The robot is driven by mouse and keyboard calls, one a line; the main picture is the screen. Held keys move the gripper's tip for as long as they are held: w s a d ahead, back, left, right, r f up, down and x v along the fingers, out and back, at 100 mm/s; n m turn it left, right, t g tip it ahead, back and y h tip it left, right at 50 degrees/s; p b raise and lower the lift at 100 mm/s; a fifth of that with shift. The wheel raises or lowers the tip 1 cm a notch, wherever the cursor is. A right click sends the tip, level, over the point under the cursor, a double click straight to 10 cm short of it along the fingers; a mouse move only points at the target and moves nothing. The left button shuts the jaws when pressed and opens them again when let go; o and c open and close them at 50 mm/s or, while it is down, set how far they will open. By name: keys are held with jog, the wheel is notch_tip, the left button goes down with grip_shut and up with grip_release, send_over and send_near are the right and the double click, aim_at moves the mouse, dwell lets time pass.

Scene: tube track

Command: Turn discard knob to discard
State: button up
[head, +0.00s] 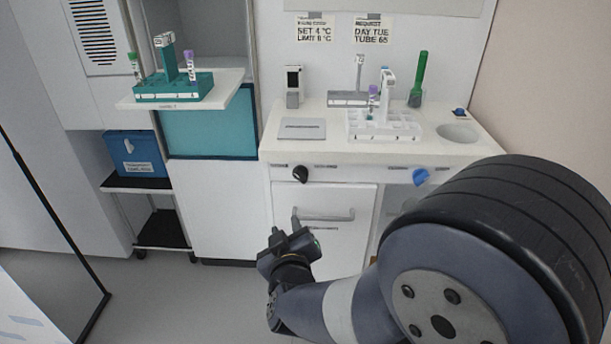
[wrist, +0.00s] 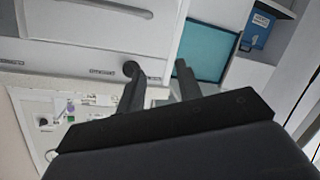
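Two knobs sit on the front panel under the counter. A black knob (head: 300,173) is at the left, above the cabinet door, and a blue knob (head: 420,176) is at the right. Their labels are too small to read, so I cannot tell which is the discard knob. My gripper (head: 286,226) is below the black knob in the head view, in front of the cabinet door, and holds nothing. In the wrist view my gripper (wrist: 160,70) has its fingers spread apart. The black knob (wrist: 131,68) shows just beyond the left fingertip there; contact is not visible.
The white counter (head: 350,150) carries a white tube rack (head: 385,130), a grey plate (head: 302,129) and a round hole. A door handle (head: 325,214) sticks out below the black knob. A shelf with a teal rack (head: 172,86) juts out at the left.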

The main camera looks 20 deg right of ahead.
aim_at(298, 177)
jog(key=w+d+r+h, duration=0.1)
jog(key=w, duration=0.2)
jog(key=w+d+r+t+h, duration=0.1)
jog(key=w+d+r, duration=0.1)
jog(key=w, duration=0.1)
jog(key=w+d+r+h+b, duration=0.1)
jog(key=w+d, duration=0.1)
jog(key=w, duration=0.2)
jog(key=shift+d+r+t, duration=0.15)
jog(key=shift+t, duration=0.15)
jog(key=shift+c, duration=0.4)
grip_shut()
